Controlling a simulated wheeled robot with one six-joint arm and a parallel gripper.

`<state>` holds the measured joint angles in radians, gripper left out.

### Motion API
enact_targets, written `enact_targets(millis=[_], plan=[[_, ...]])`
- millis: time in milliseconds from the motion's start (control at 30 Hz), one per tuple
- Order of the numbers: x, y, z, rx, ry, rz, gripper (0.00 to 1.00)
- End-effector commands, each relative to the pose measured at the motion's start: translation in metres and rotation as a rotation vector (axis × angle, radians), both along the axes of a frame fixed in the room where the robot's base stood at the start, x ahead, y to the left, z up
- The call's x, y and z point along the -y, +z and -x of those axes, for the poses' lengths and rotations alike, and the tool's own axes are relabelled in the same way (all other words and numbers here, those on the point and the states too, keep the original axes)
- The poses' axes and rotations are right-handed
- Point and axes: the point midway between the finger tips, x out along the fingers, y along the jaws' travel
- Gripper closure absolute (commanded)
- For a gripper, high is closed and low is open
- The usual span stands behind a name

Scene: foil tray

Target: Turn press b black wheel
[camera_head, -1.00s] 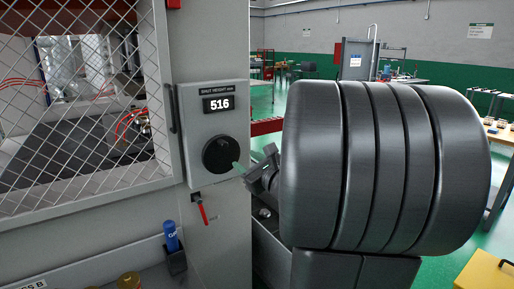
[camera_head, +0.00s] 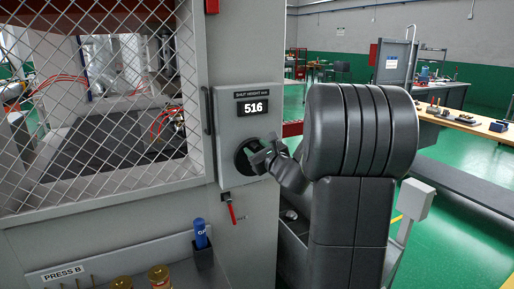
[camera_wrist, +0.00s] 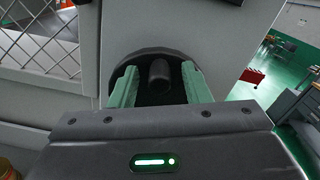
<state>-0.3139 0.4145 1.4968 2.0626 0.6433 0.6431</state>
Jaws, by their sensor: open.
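The black wheel (camera_head: 244,157) is on the grey control box of press B, below a display (camera_head: 253,107) reading 516. My gripper (camera_head: 262,155) is in front of the wheel and hides part of it. In the wrist view, the wheel (camera_wrist: 147,55) lies straight ahead, with a dark knob (camera_wrist: 159,72) standing out from it. My open gripper (camera_wrist: 160,85) has its two green fingers on either side of this knob. I cannot tell whether the fingers touch it.
A red-handled lever (camera_head: 231,212) hangs below the control box. A blue bottle (camera_head: 201,232) sits in a black holder on the press front. A mesh guard (camera_head: 95,110) covers the opening at left. Brass-coloured parts (camera_head: 159,276) stand at the bottom.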

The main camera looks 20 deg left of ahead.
Motion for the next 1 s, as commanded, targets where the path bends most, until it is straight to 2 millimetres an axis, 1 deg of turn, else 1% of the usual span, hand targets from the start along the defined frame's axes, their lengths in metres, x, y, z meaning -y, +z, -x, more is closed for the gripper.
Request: enact_targets(millis=[267, 300, 467, 500, 533, 767, 1000], plan=[[-0.0016, 0.0002, -0.0012, 0.001, 0.0, 0.001, 0.57], [-0.0016, 0.0002, -0.0012, 0.001, 0.0, 0.001, 0.59], [-0.0015, 0.0001, -0.0011, 0.001, 0.0, 0.001, 0.9], [-0.0015, 0.0001, -0.0011, 0.001, 0.0, 0.001, 0.98], [-0.0015, 0.0001, -0.0011, 0.001, 0.0, 0.001, 1.0], [-0.0019, -0.0013, -0.0005, 0.008, 0.001, 0.006, 1.0], [-0.0053, -0.0052, 0.0033, 0.077, 0.003, 0.063, 1.0]])
